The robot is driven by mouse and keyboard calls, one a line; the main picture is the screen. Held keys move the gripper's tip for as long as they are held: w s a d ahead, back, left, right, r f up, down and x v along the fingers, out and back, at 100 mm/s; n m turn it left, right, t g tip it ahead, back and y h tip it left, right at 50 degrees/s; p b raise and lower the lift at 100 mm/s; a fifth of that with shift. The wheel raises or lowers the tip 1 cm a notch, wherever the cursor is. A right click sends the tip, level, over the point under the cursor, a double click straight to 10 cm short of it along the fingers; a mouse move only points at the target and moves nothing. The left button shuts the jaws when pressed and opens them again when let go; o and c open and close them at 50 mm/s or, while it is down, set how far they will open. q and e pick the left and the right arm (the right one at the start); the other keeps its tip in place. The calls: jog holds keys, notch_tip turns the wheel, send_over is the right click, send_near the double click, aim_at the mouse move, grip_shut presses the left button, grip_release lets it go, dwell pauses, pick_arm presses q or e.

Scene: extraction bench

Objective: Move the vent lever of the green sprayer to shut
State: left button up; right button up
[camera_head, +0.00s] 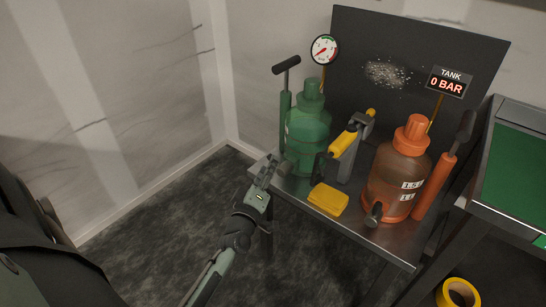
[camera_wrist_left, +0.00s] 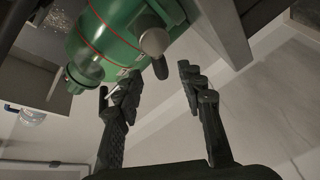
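The green sprayer (camera_head: 308,132) stands upright at the left end of the metal bench. In the left wrist view, its green body (camera_wrist_left: 118,30) fills the top, tilted in the picture. A round silver knob (camera_wrist_left: 154,41) with a short dark lever (camera_wrist_left: 160,67) sticks out of it; this looks like the vent lever. My left gripper (camera_head: 267,168) is at the bench's left edge, low beside the sprayer. In the wrist view its fingers (camera_wrist_left: 158,76) are apart, with the lever's end showing between the fingertips; contact cannot be told. My right gripper is not in view.
An orange sprayer (camera_head: 395,180) stands to the right, with a yellow sponge-like block (camera_head: 328,199) and a yellow-handled wand on a stand (camera_head: 358,140) between. A gauge (camera_head: 323,49) and a "0 BAR" tank sign (camera_head: 447,82) stand behind. Floor left of the bench is clear.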

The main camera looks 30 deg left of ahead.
pick_arm(q)
jog(key=shift+x, duration=2.2)
grip_shut()
